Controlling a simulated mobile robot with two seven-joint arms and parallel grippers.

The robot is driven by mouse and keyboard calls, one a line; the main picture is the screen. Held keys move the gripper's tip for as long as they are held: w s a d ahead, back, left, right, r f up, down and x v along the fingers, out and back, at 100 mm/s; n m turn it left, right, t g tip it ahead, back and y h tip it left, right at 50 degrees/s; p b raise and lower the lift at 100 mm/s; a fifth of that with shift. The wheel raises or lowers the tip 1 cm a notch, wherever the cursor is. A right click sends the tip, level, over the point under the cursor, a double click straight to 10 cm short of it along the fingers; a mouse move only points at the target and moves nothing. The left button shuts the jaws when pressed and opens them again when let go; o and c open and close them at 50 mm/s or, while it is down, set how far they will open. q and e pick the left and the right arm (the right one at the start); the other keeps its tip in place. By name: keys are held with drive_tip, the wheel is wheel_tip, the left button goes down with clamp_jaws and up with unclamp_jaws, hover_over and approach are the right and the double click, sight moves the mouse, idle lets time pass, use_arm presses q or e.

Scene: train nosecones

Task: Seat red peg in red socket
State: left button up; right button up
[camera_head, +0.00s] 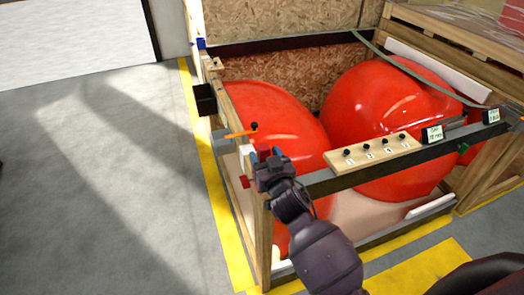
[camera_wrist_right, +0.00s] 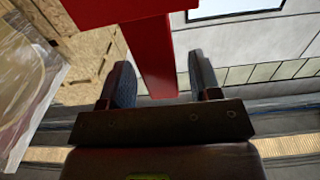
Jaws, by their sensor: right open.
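My right gripper (camera_head: 258,157) is at the near left corner of the wooden crate, above its post. In the right wrist view, the open gripper (camera_wrist_right: 160,90) has a red bar, apparently the red peg (camera_wrist_right: 155,65), reaching down between its two fingers. A wider red block joins it at the top. Gaps show on both sides of the bar. A small red piece (camera_head: 244,182) shows left of the gripper in the head view; I cannot tell whether it is peg or socket. I cannot make out the red socket for sure. My left gripper is not in view.
Two big red nosecones (camera_head: 385,125) fill the crate. A wooden strip with several black knobs (camera_head: 374,153) lies on the front rail. A black box (camera_head: 204,98) and an orange bar (camera_head: 240,134) are on the left side. The floor (camera_head: 100,190) to the left is clear.

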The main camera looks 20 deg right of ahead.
drive_tip(key=s, duration=0.9)
drive_tip(key=s+d+f+g, duration=0.3)
drive_tip(key=s+d+f, duration=0.2)
drive_tip(key=s+f, duration=0.3)
drive_tip(key=s+d+f+g, duration=0.3)
drive_tip(key=s+d+f, duration=0.2)
drive_tip(key=s+f, duration=0.3)
wheel_tip(320, 180, down, 2)
drive_tip(key=shift+s+n+h+b, duration=0.3)
drive_tip(key=shift+h, duration=0.1)
drive_tip(key=shift+d, duration=0.1)
idle(0.6)
